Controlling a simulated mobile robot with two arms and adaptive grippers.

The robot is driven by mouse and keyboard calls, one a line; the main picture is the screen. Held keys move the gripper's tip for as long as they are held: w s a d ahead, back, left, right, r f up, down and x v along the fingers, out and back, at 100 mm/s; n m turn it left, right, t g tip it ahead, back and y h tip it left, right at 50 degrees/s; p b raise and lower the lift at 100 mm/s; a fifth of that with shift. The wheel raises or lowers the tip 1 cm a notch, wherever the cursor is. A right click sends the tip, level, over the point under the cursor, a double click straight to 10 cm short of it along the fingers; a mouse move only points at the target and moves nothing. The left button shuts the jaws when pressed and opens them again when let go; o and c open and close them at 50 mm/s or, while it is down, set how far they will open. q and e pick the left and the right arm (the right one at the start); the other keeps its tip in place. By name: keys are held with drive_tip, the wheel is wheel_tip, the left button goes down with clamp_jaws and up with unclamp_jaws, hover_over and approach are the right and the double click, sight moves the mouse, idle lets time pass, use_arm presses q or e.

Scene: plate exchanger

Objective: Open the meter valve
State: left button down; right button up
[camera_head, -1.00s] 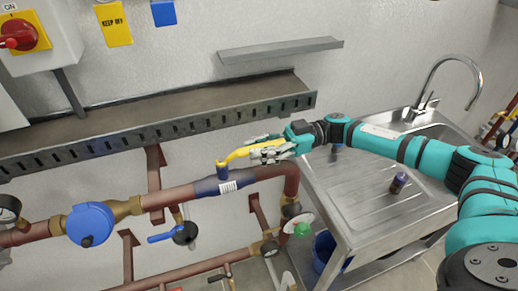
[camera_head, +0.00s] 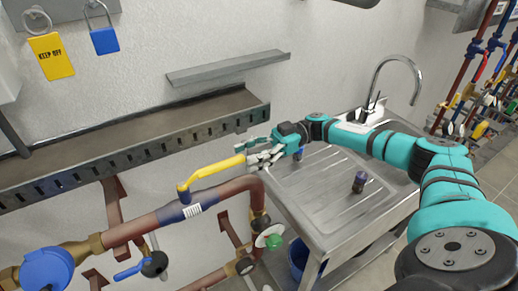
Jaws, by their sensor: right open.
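A valve with a yellow lever handle (camera_head: 212,171) sits on a red-brown pipe (camera_head: 127,232), on a dark blue section with a white barcode label. The lever points up and right, roughly in line with the pipe. A round blue meter (camera_head: 46,271) is on the same pipe at the lower left, partly cut off by the frame. My right gripper (camera_head: 257,152) is open at the free end of the lever, with its fingers spread near the tip. I cannot tell whether it touches the lever. My left gripper is not in view.
A smaller valve with a blue lever (camera_head: 129,272) sits below the pipe. A slotted metal ledge (camera_head: 130,150) runs along the wall above. A yellow tag and blue padlock (camera_head: 104,40) hang upper left.

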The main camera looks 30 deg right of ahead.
drive_tip(key=shift+d, duration=1.65)
